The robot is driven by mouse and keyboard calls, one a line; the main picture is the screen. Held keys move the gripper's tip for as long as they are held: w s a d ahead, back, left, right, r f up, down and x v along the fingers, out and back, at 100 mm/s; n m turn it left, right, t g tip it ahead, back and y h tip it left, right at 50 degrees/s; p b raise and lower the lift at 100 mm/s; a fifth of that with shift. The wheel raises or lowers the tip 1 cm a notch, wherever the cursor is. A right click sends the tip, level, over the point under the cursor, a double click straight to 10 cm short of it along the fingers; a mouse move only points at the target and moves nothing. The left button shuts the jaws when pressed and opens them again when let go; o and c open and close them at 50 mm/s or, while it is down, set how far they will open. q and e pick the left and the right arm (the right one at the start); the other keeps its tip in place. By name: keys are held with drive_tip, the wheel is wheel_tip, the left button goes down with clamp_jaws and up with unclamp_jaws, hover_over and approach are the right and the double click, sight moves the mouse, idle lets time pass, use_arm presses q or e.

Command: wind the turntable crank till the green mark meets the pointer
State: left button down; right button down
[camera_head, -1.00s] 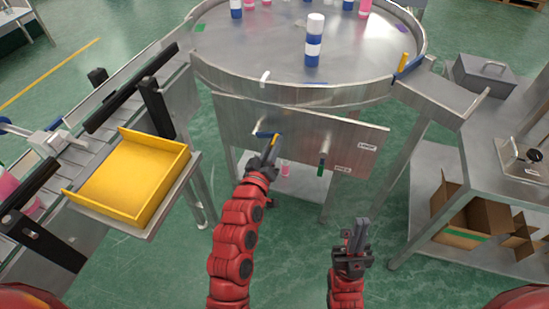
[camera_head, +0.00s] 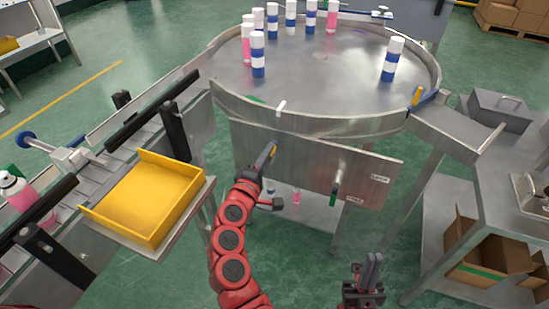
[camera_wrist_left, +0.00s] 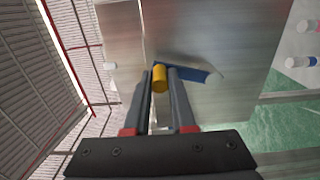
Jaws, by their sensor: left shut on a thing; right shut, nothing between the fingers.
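The round steel turntable (camera_head: 320,75) carries several bottles. Its green mark (camera_head: 256,99) lies near the front rim, a little left of the white pointer (camera_head: 281,107), with a gap between them. The crank's yellow handle (camera_head: 273,152) is on the front panel. My left gripper (camera_head: 266,160) is shut on it. The left wrist view shows the yellow handle (camera_wrist_left: 160,78) between the fingers and the blue crank arm (camera_wrist_left: 190,74) behind it, reaching right. My right gripper (camera_head: 371,268) is shut and empty, low in front of the panel.
A green-handled lever (camera_head: 334,193) sits on the panel right of the crank. A yellow tray (camera_head: 150,195) stands at left by the conveyor. A steel bench (camera_head: 500,165) with an open cardboard box (camera_head: 490,250) below is at right.

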use_arm(q)
drive_tip(key=shift+w+a+r, duration=0.1)
drive_tip(key=shift+w+a, duration=0.05)
drive_tip(key=shift+a, duration=0.35)
drive_tip(key=shift+w+a+r, duration=0.1)
drive_tip(key=shift+w+a, duration=0.05)
drive_tip(key=shift+a, duration=0.4)
drive_tip(key=c, duration=0.8)
unclamp_jaws()
drive_tip(key=shift+o, duration=0.2)
